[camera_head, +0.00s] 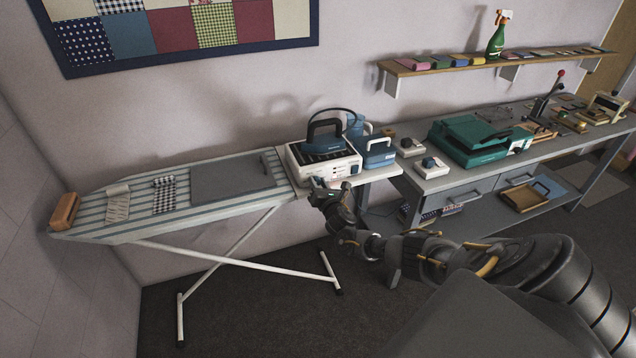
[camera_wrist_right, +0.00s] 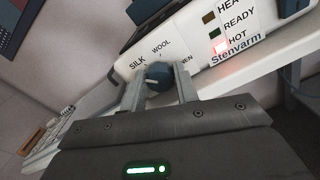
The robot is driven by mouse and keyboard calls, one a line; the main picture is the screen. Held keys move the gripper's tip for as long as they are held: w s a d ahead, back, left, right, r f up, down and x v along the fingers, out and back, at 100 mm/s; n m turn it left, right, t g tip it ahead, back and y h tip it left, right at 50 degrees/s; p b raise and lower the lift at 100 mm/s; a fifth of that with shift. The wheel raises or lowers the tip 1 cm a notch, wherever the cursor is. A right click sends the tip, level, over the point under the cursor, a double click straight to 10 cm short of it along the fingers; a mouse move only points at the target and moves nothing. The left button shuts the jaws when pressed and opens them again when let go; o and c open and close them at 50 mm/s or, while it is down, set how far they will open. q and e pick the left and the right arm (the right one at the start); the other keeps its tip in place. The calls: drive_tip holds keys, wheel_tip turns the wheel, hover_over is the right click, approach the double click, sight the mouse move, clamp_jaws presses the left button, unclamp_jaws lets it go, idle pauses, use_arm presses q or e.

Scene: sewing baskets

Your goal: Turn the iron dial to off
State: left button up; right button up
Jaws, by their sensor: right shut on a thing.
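The iron station (camera_head: 323,165) is a white box at the right end of the ironing board, with a blue and black iron (camera_head: 324,139) resting on top. In the right wrist view its white front panel (camera_wrist_right: 202,44) reads SILK, WOOL, a partly covered word ending in NEN, READY and HOT. The lamp beside HOT glows red. The dark blue dial (camera_wrist_right: 158,75) sits below WOOL. My right gripper (camera_wrist_right: 159,88) is shut on the dial, one finger on each side; it also shows in the head view (camera_head: 330,187). My left gripper is not in view.
The striped ironing board (camera_head: 140,226) holds a grey mat (camera_head: 232,176), fabric pieces and a brown block (camera_head: 64,211). A blue tank (camera_head: 377,153) stands just right of the station. A grey workbench (camera_head: 470,184) with a green press (camera_head: 478,138) stretches right.

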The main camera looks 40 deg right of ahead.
drive_tip(key=n+p, duration=0.2)
drive_tip(key=n, duration=0.4)
drive_tip(key=shift+a, duration=0.15)
drive_tip(key=n+p, duration=0.1)
drive_tip(key=n, duration=0.5)
idle(0.6)
drive_tip(key=o, duration=1)
drive_tip(key=shift+w, duration=0.1)
drive_tip(key=shift+p, duration=0.35)
drive_tip(key=p+v, duration=0.2)
drive_tip(key=v, duration=0.9)
drive_tip(key=shift+p, duration=0.4)
